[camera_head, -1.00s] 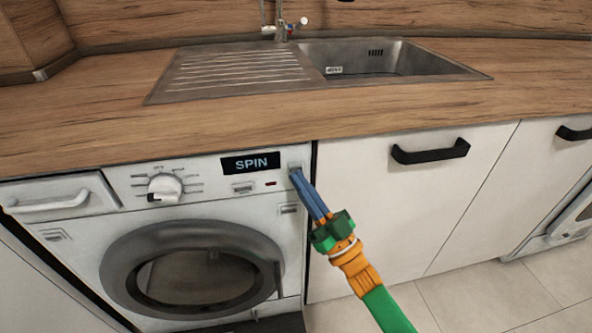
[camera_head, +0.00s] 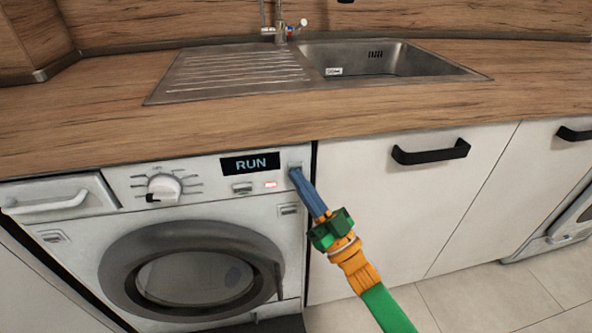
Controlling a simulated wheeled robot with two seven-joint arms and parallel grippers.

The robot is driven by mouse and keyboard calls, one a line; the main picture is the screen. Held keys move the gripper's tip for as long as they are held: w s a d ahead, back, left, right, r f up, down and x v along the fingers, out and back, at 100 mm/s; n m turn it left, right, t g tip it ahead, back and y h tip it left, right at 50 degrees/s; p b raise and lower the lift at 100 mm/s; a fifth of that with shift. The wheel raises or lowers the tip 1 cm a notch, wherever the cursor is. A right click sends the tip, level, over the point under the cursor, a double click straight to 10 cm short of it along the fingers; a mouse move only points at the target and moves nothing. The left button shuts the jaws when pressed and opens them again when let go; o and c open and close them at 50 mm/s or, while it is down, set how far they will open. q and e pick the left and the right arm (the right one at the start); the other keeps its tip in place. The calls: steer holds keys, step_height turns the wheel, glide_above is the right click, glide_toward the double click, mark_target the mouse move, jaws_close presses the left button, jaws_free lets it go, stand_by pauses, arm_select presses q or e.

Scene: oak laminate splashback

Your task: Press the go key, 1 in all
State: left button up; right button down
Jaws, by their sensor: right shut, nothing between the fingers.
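The washing machine (camera_head: 120,222) stands under the counter at the left, its round door shut. Its display (camera_head: 250,164) reads RUN, and a small red light (camera_head: 271,184) below it glows. The go key (camera_head: 294,165) is at the right end of the panel, mostly hidden behind my fingertips. My right gripper (camera_head: 296,176) is shut and empty, its blue fingertips at the key; I cannot tell whether they still press it. My left gripper is not in view.
A dial (camera_head: 164,188) and a small button (camera_head: 242,188) sit on the panel. The wooden counter (camera_head: 90,120) with a steel sink (camera_head: 385,62) overhangs above. A white cabinet with a black handle (camera_head: 430,152) is to the right.

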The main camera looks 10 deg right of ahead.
steer(key=shift+s+p, duration=0.4)
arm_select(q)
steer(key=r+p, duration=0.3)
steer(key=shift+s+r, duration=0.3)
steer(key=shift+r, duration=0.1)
arm_select(e)
steer(key=s, duration=0.5)
steer(key=shift+s+a, duration=0.1)
steer(key=shift+s, duration=0.3)
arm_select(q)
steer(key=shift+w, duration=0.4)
